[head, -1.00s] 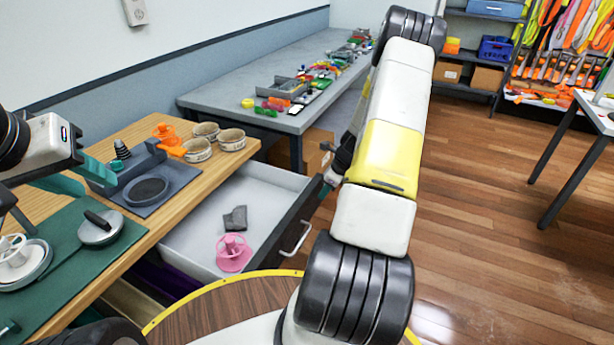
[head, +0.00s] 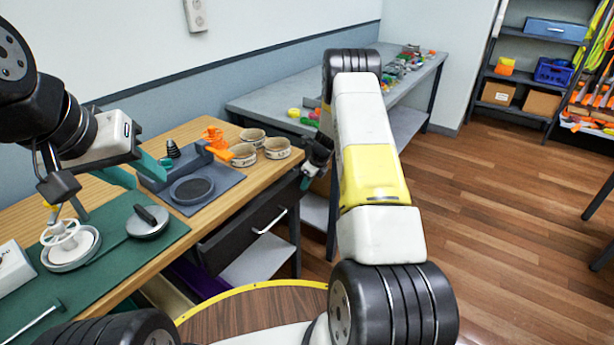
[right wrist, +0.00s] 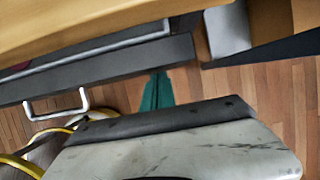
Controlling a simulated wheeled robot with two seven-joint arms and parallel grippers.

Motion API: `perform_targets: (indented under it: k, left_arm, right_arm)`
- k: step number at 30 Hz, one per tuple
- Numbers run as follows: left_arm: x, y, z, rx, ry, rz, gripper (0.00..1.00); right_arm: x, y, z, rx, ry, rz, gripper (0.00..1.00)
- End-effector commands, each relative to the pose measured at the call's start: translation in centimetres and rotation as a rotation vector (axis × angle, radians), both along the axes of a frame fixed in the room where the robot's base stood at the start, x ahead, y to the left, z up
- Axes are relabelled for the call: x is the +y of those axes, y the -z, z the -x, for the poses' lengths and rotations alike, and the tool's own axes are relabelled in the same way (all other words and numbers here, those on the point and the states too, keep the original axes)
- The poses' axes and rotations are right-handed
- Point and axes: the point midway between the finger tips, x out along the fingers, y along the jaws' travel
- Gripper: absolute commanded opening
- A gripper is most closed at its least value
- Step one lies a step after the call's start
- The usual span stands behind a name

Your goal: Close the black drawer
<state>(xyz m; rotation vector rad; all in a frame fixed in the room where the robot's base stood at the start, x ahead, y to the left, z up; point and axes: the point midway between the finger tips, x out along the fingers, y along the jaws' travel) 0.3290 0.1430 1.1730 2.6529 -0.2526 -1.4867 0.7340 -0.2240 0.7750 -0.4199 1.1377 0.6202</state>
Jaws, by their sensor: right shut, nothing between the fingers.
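The black drawer (head: 238,226) sits under the wooden table's front edge, its pale handle (head: 270,221) facing out. In the right wrist view, a narrow pale strip shows between the table edge and the dark drawer front (right wrist: 110,66), so it looks slightly open. My right gripper (head: 305,183) is shut and empty at the drawer front's far end. Its teal fingertips (right wrist: 157,90) are at the front's outer face; I cannot tell whether they touch. My left gripper (head: 132,172) is open and empty above the table, away from the drawer.
The wooden table (head: 240,188) holds a grey tray (head: 215,192), several bowls (head: 277,148), an orange item (head: 215,138) and a green mat (head: 110,262) with round items. A grey bench (head: 270,103) stands behind.

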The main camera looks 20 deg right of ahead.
Motion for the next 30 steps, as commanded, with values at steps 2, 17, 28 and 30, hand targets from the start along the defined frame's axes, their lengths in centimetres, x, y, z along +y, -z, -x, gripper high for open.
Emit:
perform_targets:
  k: [2, 17, 28, 30]
  left_arm:
    - [0.0, 0.0, 0.0, 0.000, 0.000, 0.000, 0.36]
    - [0.0, 0.0, 0.0, 0.000, 0.000, 0.000, 0.36]
    - [0.0, 0.0, 0.0, 0.000, 0.000, 0.000, 0.36]
    - [0.0, 0.0, 0.0, 0.000, 0.000, 0.000, 0.36]
  right_arm:
    - [0.9, 0.1, -0.9, 0.000, -0.003, 0.000, 0.00]
    - [2.8, -0.1, -3.4, -0.003, 0.001, -0.001, 0.00]
    - [3.2, -0.2, -3.5, -0.008, -0.002, -0.006, 0.00]
    - [3.0, -0.3, -3.4, -0.009, -0.001, -0.005, 0.00]
